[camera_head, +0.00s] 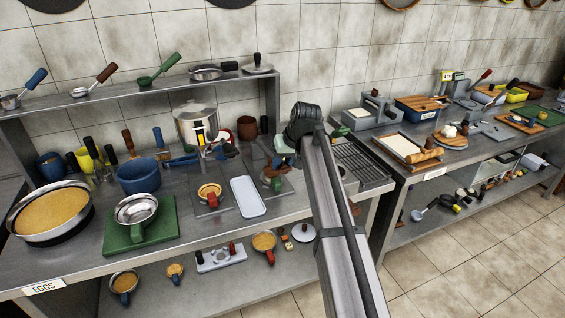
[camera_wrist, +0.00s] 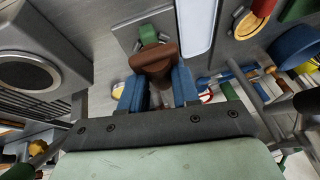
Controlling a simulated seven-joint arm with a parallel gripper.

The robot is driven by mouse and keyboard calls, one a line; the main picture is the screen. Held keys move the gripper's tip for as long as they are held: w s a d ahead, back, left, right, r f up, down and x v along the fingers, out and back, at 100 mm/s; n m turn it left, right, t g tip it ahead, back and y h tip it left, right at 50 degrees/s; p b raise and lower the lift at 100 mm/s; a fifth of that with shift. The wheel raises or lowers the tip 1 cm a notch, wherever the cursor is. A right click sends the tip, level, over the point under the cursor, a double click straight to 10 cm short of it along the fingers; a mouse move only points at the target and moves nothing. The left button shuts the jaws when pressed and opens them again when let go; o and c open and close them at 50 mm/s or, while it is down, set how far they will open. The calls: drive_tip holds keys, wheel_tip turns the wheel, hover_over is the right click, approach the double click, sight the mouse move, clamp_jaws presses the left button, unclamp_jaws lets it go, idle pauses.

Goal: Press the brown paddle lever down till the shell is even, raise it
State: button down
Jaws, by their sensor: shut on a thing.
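The brown paddle lever (camera_wrist: 154,56) is in the wrist view, with its broad end between the blue fingers of my gripper (camera_wrist: 157,86). My gripper is shut on it. A green part (camera_wrist: 148,35) shows just beyond the lever, above a grey base plate (camera_wrist: 125,30). In the head view, my gripper (camera_head: 284,158) is low over the same station, and the lever's brown part (camera_head: 270,171) shows just left of and below it. The shell under the lever is hidden, so I cannot tell whether it is even.
A white tray (camera_head: 248,197) lies left of the station, then a plate with a small filled tart (camera_head: 209,191). A steel pot (camera_head: 195,125) stands behind. A slotted grate (camera_head: 362,165) lies to the right. Metal bowls and pans crowd the left counter.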

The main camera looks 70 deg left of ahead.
drive_tip(key=a+r+h, duration=0.4)
drive_tip(key=a+r, duration=0.1)
drive_tip(key=r, duration=0.4)
drive_tip(key=shift+r+h, duration=0.3)
drive_tip(key=shift+r, duration=0.1)
drive_tip(key=c, duration=0.8)
unclamp_jaws()
drive_tip(key=shift+d+f, duration=0.1)
